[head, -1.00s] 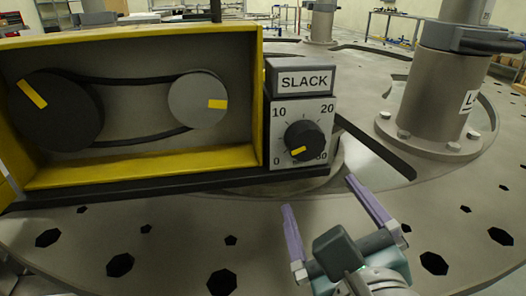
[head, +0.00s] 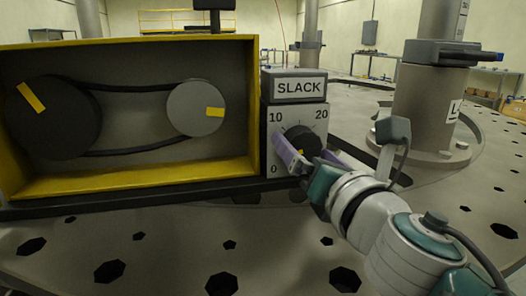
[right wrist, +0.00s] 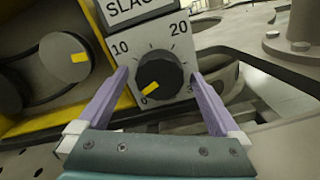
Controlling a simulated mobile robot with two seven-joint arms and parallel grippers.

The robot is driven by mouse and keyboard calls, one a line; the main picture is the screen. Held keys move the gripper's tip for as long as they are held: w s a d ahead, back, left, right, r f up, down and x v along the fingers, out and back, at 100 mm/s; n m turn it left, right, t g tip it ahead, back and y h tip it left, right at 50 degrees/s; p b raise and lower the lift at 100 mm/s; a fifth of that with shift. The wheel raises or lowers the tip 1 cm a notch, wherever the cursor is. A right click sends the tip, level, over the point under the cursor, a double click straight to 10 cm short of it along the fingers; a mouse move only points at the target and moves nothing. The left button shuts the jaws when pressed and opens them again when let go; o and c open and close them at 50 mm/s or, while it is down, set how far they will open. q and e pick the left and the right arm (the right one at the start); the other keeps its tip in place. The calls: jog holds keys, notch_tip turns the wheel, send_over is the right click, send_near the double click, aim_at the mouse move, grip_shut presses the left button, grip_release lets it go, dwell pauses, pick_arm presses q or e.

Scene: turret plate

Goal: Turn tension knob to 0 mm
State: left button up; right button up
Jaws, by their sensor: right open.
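The tension knob (head: 301,141) is black with a yellow pointer, on a white dial plate (head: 282,118) marked 0, 10 and 20, under a SLACK label (head: 299,88). In the right wrist view the knob (right wrist: 160,75) shows its pointer aimed at the lower left, near the 0 mark. My right gripper (head: 304,159) is open in front of the dial. Its two purple fingers (right wrist: 162,97) stand on either side of the knob with gaps between, apart from it. The dial's lower right is hidden behind the gripper in the head view. My left gripper is out of view.
A yellow-framed box (head: 135,187) left of the dial holds a dark pulley (head: 55,125) and a grey pulley (head: 196,95) joined by a black belt. A grey post (head: 428,105) stands on the holed plate (head: 190,245) at right. The plate's front is open.

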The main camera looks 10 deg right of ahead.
jog(key=shift+w, duration=0.3)
jog(key=c, duration=1.3)
jog(key=n, duration=0.3)
jog(key=shift+r+p, duration=0.15)
jog(key=shift+p, duration=0.25)
jog(key=shift+n, duration=0.9)
